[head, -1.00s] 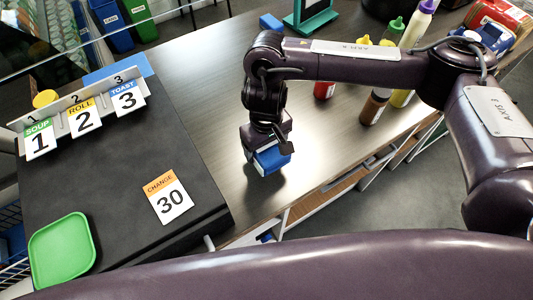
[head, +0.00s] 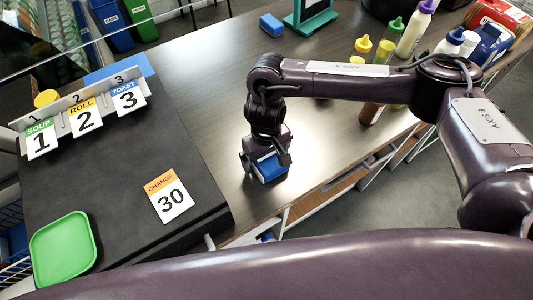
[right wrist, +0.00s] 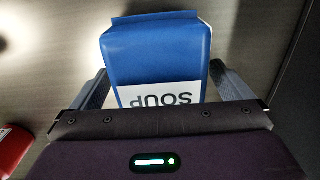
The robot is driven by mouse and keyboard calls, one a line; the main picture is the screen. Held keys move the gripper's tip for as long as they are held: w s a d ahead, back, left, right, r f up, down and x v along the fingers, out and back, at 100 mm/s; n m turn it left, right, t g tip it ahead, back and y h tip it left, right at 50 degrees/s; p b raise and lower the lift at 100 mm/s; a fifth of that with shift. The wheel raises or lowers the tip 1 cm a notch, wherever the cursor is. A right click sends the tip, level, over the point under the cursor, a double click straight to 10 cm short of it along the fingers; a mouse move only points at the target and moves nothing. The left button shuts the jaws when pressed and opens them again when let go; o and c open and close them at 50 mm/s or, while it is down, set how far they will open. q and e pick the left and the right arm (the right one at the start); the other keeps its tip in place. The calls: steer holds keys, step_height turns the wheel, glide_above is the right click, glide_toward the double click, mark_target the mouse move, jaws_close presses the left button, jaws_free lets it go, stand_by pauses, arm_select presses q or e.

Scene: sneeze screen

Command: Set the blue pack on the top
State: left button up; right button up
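The blue pack (head: 268,168) is in my right gripper (head: 266,162), over the wooden counter just right of the black top. In the right wrist view the pack (right wrist: 158,58) fills the space between the two fingers and shows a white label reading SOUP upside down. I cannot tell how high the pack is above the wood. The black top (head: 120,195) is at the left, with bare room around the CHANGE 30 card. My left gripper is not in view.
On the black top are a green tray (head: 62,248), the CHANGE 30 card (head: 168,196) and a rail with numbered cards (head: 85,117). Another blue block (head: 271,25) lies at the back. Several bottles (head: 414,32) stand behind my right arm. Glass crosses the upper left.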

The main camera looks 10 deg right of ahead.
steer(key=shift+r, duration=0.1)
step_height(320, 180, up, 12)
steer(key=shift+b, duration=0.35)
stand_by(0.8)
